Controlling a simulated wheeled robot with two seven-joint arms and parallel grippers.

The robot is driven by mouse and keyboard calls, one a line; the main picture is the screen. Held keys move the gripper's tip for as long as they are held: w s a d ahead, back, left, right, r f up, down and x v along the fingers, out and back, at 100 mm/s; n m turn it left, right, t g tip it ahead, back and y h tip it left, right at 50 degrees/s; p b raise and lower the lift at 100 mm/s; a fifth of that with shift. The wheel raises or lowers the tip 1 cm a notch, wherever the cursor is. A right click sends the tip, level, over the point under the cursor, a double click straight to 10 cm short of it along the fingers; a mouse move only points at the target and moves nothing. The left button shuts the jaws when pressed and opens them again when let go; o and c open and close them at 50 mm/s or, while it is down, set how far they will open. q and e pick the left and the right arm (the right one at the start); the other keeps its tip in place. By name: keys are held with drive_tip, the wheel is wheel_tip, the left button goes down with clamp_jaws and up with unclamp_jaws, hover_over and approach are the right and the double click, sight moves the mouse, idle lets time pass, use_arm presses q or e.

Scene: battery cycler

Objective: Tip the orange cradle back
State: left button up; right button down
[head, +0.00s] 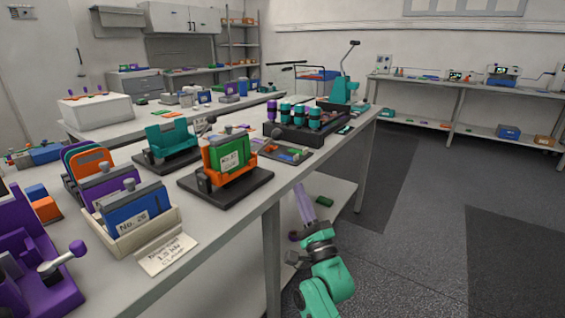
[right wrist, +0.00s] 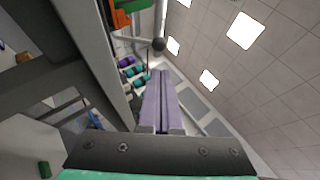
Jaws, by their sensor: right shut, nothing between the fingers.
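The orange cradle (head: 209,160) stands on a black base (head: 240,190) near the table's front edge. It holds a green labelled block (head: 238,148), which looks close to upright. The cradle also shows at the top of the right wrist view (right wrist: 122,19). My right gripper (head: 301,186) is beyond the table's front edge, right of the cradle and apart from it. Its pale purple fingers are together and empty, as the right wrist view also shows (right wrist: 161,73). My left gripper is in neither view.
A teal cradle (head: 168,138) stands behind and left. A cream box (head: 125,240) of labelled blocks and a purple fixture (head: 35,265) with a lever are at the near left. A dark rack (head: 290,136) with teal and purple items stands farther back. Right of the table is open floor.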

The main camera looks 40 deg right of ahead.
drive_tip(key=shift+w, duration=0.15)
drive_tip(key=p+x, duration=0.2)
drive_tip(key=x, duration=1.2)
drive_tip(key=shift+f, duration=0.15)
